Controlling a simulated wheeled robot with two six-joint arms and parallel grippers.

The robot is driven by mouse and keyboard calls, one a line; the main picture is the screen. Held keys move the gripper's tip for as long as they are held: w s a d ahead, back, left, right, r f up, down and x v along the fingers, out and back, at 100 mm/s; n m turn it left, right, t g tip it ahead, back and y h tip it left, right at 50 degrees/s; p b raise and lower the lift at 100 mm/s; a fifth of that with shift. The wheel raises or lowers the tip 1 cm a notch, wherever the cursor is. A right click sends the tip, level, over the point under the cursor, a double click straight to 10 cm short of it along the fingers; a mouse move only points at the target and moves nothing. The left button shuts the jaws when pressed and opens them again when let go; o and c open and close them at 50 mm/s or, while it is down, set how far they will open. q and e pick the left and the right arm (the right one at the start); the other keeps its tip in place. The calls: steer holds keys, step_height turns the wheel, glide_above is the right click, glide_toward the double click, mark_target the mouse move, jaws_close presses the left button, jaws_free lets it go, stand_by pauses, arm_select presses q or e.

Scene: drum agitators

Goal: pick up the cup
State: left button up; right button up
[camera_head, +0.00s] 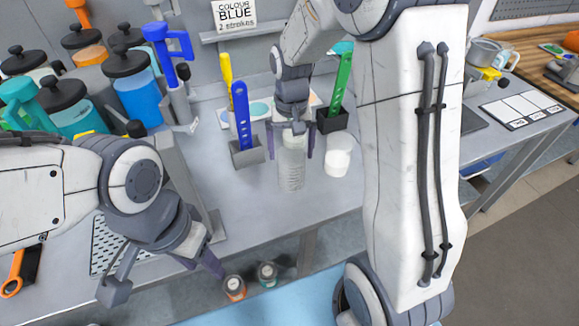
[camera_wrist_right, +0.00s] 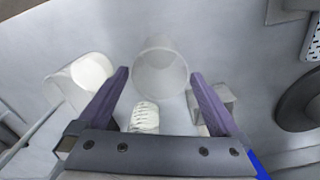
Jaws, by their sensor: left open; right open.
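A clear, translucent cup (camera_head: 291,172) with faint markings stands upright on the grey bench, in front of the blue paddle's holder. My right gripper (camera_head: 291,146) points down above it, fingers apart on either side of its upper part. In the right wrist view the cup (camera_wrist_right: 160,88) shows between the two purple fingers of the right gripper (camera_wrist_right: 160,75); I cannot tell whether either finger touches it. A second cup with white contents (camera_head: 338,157) stands just to the right, also in the wrist view (camera_wrist_right: 88,76). My left gripper (camera_head: 163,275) is open and empty at the bench's front left.
A blue paddle (camera_head: 241,115) and a green paddle (camera_head: 341,82) stand in holders behind the cups. Lidded jugs of coloured liquid (camera_head: 137,88) crowd the back left. A sign (camera_head: 234,14) reads "COLOUR BLUE 2 strokes". Small cans (camera_head: 235,287) sit below the bench's front edge.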

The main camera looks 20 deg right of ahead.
mark_target(291, 172)
step_height(291, 172, down, 9)
steer(key=shift+r+p, duration=0.15)
steer(key=shift+p, duration=0.55)
steer(key=c, duration=1)
steer(key=shift+r, duration=0.15)
